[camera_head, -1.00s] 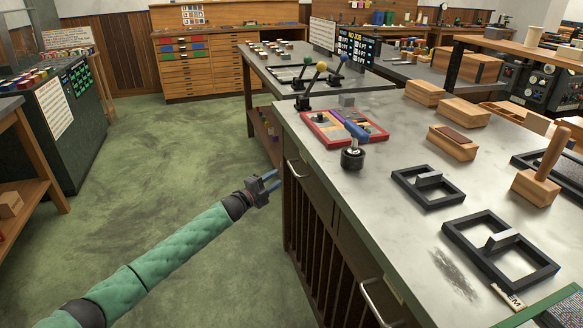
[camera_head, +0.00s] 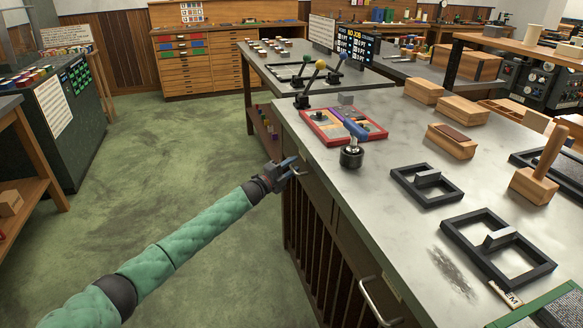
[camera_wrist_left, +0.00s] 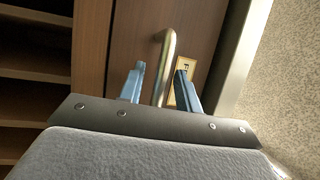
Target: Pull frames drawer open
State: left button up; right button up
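My left gripper (camera_head: 290,167) is at the drawer handle on the front of the stone-topped bench (camera_head: 370,200), below the red tray. In the left wrist view the metal bar handle (camera_wrist_left: 165,68) stands between the two blue fingers (camera_wrist_left: 160,88), which are apart, with a gap on both sides. The drawer front (camera_wrist_left: 195,30) is brown wood and carries a small framed label (camera_wrist_left: 183,88), partly hidden by a finger. The drawer looks closed. My right gripper is not in view.
A second handle (camera_head: 372,302) is on the bench front nearer me. On the bench top are a red tray (camera_head: 318,136), a blue-handled tool (camera_head: 352,150) and black metal frames (camera_head: 427,184). The green floor (camera_head: 150,170) left of the bench is clear.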

pick_arm(q)
grip_shut()
